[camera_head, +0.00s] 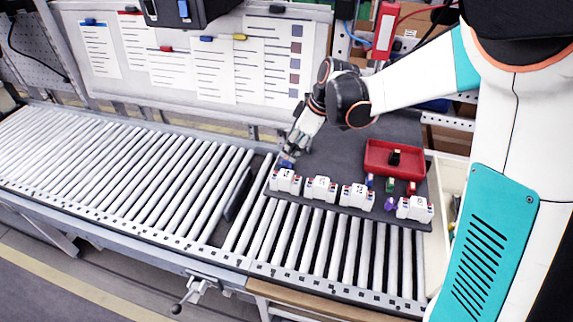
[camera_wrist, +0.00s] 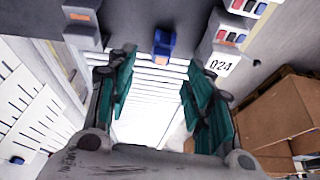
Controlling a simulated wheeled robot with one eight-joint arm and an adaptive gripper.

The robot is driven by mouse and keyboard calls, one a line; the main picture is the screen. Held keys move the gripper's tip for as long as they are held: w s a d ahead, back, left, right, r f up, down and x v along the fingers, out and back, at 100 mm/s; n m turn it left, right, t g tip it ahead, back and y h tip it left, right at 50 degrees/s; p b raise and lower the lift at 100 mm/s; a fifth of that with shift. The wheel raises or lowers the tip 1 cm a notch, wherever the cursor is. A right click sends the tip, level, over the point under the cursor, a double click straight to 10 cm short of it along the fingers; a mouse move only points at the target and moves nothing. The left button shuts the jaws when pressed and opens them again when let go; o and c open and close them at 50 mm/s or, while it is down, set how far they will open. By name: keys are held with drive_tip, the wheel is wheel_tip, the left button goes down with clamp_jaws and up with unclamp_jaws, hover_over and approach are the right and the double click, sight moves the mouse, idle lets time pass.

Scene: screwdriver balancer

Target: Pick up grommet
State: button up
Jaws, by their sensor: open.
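A small blue part (camera_wrist: 163,43), which I take to be the grommet, lies on the dark mat near the mat's edge. In the wrist view it sits upper centre, between and just past the tips of my gripper's (camera_wrist: 160,62) teal fingers, which are apart with nothing held. In the head view the blue part (camera_head: 286,163) is at the mat's left end, partly hidden below my gripper (camera_head: 289,150). I cannot tell whether a finger touches it.
White blocks (camera_head: 321,188) stand in a row along the mat's (camera_head: 330,150) front edge. One labelled 024 (camera_wrist: 221,64) is right of the blue part. A red tray (camera_head: 373,163) holds a dark item; small coloured parts (camera_head: 390,185) lie before it. Rollers (camera_head: 110,160) extend left.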

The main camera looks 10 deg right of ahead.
sight(288, 158)
drive_tip(key=shift+b+x, duration=0.5)
drive_tip(key=shift+x, duration=3.3)
drive_tip(key=shift+s+d, duration=0.1)
drive_tip(key=shift+s, duration=0.05)
drive_tip(key=c, duration=1)
